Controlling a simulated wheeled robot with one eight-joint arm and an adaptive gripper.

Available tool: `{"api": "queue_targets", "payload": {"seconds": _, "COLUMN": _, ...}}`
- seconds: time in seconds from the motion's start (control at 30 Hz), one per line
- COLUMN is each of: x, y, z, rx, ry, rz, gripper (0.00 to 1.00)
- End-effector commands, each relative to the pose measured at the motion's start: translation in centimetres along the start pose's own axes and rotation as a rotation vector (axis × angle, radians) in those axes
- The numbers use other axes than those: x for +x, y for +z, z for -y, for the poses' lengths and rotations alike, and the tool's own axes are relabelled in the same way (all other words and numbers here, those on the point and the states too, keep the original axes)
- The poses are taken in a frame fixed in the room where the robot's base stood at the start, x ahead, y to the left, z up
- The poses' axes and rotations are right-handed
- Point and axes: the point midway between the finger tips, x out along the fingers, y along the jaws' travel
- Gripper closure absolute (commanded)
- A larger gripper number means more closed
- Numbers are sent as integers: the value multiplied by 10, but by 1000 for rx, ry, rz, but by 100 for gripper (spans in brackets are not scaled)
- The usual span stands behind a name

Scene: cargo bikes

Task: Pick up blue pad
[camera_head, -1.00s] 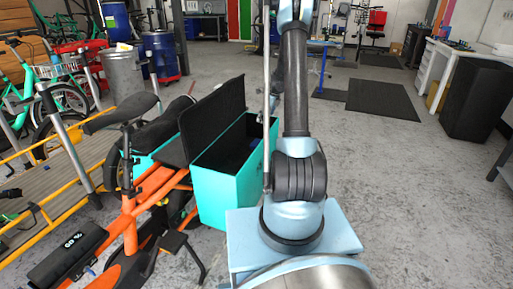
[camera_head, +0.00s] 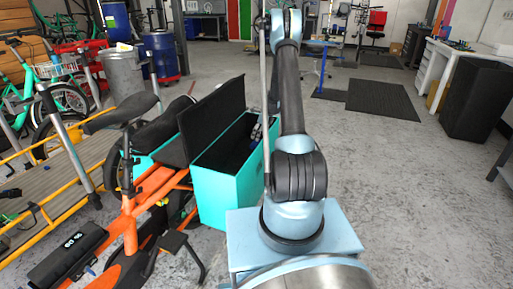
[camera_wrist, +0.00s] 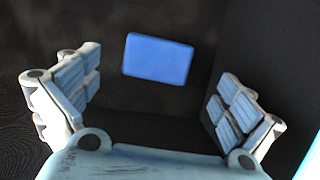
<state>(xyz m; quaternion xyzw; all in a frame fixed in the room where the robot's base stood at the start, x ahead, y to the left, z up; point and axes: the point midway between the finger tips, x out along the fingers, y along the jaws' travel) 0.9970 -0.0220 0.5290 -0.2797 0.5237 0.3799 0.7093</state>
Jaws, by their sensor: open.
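The blue pad (camera_wrist: 158,58) is a flat rounded rectangle. In the wrist view it lies on a dark surface, beyond and between my gripper's fingers. My gripper (camera_wrist: 157,95) is open, its two ridged fingers spread wide left and right with nothing between them. The pad looks apart from both fingers. In the head view part of my gripper (camera_head: 257,131) shows at the right side of the open teal cargo box (camera_head: 222,189). I cannot make out the pad in the head view; the box walls and my arm block much of the inside.
The box's black lid (camera_head: 213,118) stands open on its left side. The box sits on an orange cargo bike (camera_head: 130,225). Dark walls rise around the pad in the wrist view, with a teal edge (camera_wrist: 308,160) at the lower right.

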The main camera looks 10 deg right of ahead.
Motion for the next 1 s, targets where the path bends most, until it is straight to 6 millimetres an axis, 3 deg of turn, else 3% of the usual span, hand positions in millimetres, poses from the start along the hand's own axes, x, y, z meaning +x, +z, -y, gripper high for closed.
{"api": "queue_targets", "payload": {"seconds": 0.27, "x": 12, "y": -1, "z": 0, "rx": 0, "ry": 0, "rz": 0, "gripper": 0}}
{"api": "queue_targets", "payload": {"seconds": 0.6, "x": 51, "y": -4, "z": 0, "rx": 0, "ry": 0, "rz": 0, "gripper": 0}}
{"api": "queue_targets", "payload": {"seconds": 0.87, "x": 54, "y": -4, "z": -1, "rx": 0, "ry": 0, "rz": 0, "gripper": 0}}
{"api": "queue_targets", "payload": {"seconds": 1.0, "x": 54, "y": -4, "z": -1, "rx": 0, "ry": 0, "rz": 0, "gripper": 27}}
